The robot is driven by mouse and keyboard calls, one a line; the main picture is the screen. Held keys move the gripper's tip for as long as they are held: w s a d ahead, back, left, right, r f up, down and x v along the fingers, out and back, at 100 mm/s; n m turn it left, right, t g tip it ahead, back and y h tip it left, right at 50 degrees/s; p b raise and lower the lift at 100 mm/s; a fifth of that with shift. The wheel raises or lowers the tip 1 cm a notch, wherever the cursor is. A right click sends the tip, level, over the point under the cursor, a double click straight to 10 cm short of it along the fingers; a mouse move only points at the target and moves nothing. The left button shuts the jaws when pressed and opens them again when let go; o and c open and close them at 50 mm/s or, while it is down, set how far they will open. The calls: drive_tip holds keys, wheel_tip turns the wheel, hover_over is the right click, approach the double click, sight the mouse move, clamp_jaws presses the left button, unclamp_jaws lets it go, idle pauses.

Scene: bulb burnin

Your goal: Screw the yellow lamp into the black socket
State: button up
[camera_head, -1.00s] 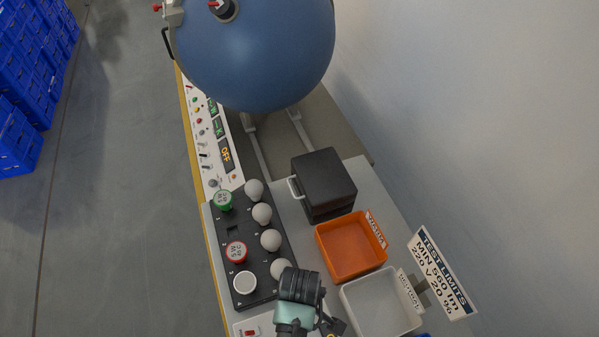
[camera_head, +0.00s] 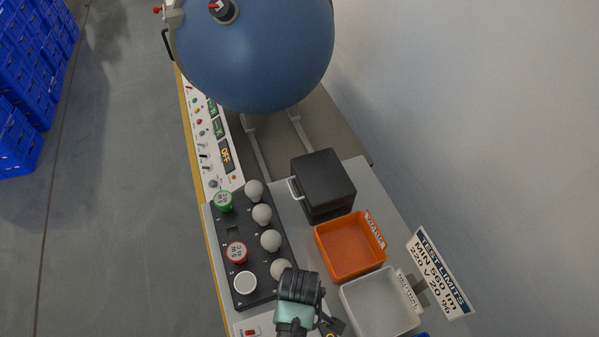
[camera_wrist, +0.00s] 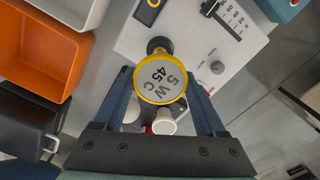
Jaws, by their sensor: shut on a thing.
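A black round part, which looks like the black socket (camera_wrist: 159,44), sticks out behind the lamp's upper edge on a white panel. The lamp hides most of it, and I cannot tell whether the lamp touches it or sits in it. In the head view my wrist (camera_head: 297,300) is at the bottom, right of the bulb rack, and hides the lamp and socket.
The black rack (camera_head: 237,232) holds a green lamp (camera_head: 223,201), a red lamp (camera_head: 237,252), a white lamp (camera_head: 244,282) and several pale bulbs. An orange bin (camera_head: 350,247), a grey bin (camera_head: 381,303) and a black box (camera_head: 324,183) stand to the right. A blue sphere (camera_head: 255,50) is behind.

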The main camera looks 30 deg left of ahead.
drive_tip(key=shift+f+b, duration=0.8)
drive_tip(key=shift+f, duration=0.3)
idle(0.5)
drive_tip(key=o, duration=1.3)
drive_tip(key=shift+r, duration=0.15)
